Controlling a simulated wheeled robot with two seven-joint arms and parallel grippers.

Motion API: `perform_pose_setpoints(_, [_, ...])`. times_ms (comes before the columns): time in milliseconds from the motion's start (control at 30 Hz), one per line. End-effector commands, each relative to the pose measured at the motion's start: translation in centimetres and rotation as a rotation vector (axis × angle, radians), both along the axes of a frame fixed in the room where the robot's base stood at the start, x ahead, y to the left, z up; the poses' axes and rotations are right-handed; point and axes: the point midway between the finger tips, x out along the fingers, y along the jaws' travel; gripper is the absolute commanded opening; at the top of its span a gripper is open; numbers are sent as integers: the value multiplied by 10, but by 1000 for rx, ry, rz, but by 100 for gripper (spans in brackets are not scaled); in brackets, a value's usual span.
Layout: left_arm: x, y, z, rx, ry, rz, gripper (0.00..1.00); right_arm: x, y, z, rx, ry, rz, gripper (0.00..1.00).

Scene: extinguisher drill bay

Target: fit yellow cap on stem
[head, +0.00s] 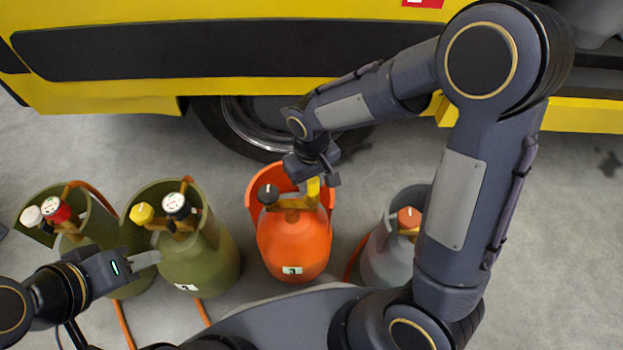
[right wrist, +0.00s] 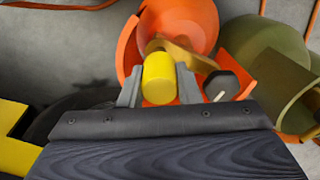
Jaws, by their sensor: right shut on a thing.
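My right gripper (head: 314,180) is over the orange cylinder (head: 295,245) and is shut on a yellow cap (head: 314,190). In the right wrist view the yellow cap (right wrist: 158,78) sits between the two grey fingers. The cap is at the right end of the brass valve (head: 291,204), close to or touching it. The stem under the cap is hidden, so I cannot tell how far the cap is on. A black knob (head: 268,193) is on the valve's left end. My left gripper (head: 147,258) is at lower left, over the green cylinders; its finger gap is unclear.
A green cylinder (head: 200,258) with a yellow knob (head: 142,213) and a gauge (head: 176,205) stands left of the orange one. Another green cylinder stands further left. A grey cylinder (head: 383,262) stands at right, partly behind my arm. A yellow vehicle (head: 290,88) stands behind.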

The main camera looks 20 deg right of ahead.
Motion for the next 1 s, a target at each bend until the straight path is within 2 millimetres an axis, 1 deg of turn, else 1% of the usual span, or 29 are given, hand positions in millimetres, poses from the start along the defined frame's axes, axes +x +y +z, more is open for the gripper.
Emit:
perform_pose_setpoints(533, [0, 0, -1, 0, 0, 0, 36, 0, 0, -1, 0, 0, 0, 6])
perform_pose_setpoints(1000, [0, 0, -11, 0, 0, 0, 36, 0, 0, -15, 0, 1, -1, 6])
